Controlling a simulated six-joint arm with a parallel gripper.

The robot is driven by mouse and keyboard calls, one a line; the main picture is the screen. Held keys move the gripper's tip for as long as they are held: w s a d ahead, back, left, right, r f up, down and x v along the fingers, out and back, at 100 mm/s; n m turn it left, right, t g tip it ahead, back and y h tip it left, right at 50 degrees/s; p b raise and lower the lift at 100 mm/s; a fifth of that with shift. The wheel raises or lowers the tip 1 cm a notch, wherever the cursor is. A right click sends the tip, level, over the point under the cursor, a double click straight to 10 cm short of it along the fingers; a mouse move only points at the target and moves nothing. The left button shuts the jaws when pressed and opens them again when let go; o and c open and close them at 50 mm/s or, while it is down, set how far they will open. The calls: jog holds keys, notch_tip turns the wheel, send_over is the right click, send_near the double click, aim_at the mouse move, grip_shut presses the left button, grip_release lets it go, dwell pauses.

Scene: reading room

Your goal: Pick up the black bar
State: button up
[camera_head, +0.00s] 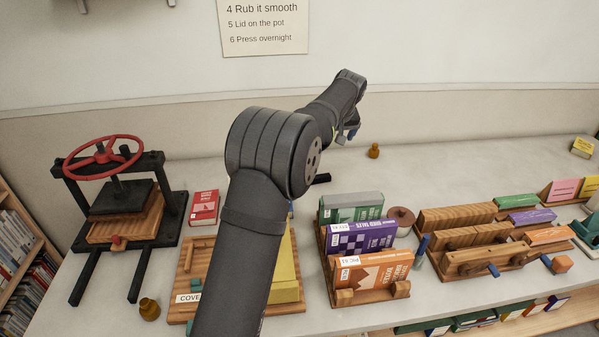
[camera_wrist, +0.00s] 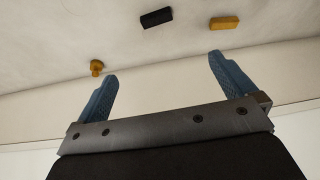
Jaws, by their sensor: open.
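The black bar (camera_wrist: 156,18) lies on the pale tabletop near the top of the wrist view, beyond my fingertips and apart from them. In the head view, the black bar (camera_head: 322,179) shows only partly, beside my arm, which may hide the rest. My gripper (camera_wrist: 163,66) is open and empty, its two blue fingers spread wide. In the head view my gripper (camera_head: 347,133) is raised over the back of the table near the wall, small and partly hidden by my wrist.
A small brass weight (camera_head: 374,151) stands behind and to the right. Tabletop around the brass weight is clear.

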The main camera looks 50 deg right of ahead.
jog(key=n+t, duration=0.1)
send_near(321, 178)
jog(key=x, duration=0.2)
jog(key=shift+w+a+f, duration=0.1)
jog(key=shift+w+f, duration=0.2)
jog(key=shift+w, duration=0.05)
jog(key=shift+d+x, duration=0.15)
jog(key=shift+x, duration=1.5)
jog(key=shift+d+x, duration=0.15)
jog(key=shift+x, duration=1.5)
jog(key=shift+s, duration=0.1)
